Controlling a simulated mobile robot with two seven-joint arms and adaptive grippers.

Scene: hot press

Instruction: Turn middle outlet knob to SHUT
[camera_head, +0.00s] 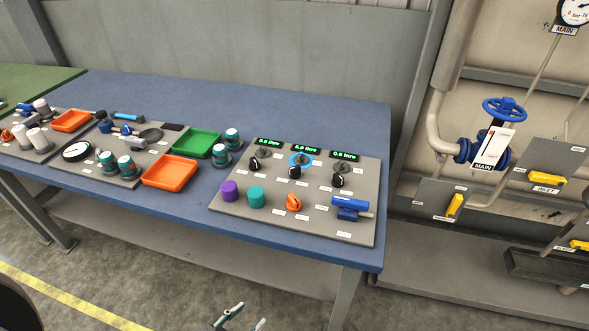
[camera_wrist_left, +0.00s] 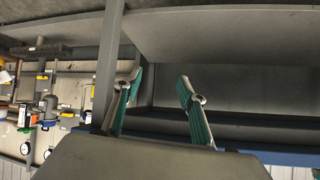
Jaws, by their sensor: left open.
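The grey outlet panel (camera_head: 325,223) lies at the right end of the blue table. It has three small green-lit displays along its back edge and a row of black knobs in front of them. The middle outlet knob (camera_head: 295,172) is black with a light mark; its exact setting is too small to read. A blue ring (camera_head: 301,160) shows just behind it. My left gripper (camera_head: 240,320) is at the bottom edge of the head view, in front of the table and well away from the knob. It is open and empty in the left wrist view (camera_wrist_left: 160,77). My right gripper is not seen.
The panel also carries purple (camera_head: 230,191) and teal (camera_head: 256,197) caps, an orange knob (camera_head: 294,203) and a blue-handled valve (camera_head: 350,208). An orange tray (camera_head: 170,173) and a green tray (camera_head: 196,143) stand left of it. Pipes with a blue handwheel (camera_head: 505,110) are at right.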

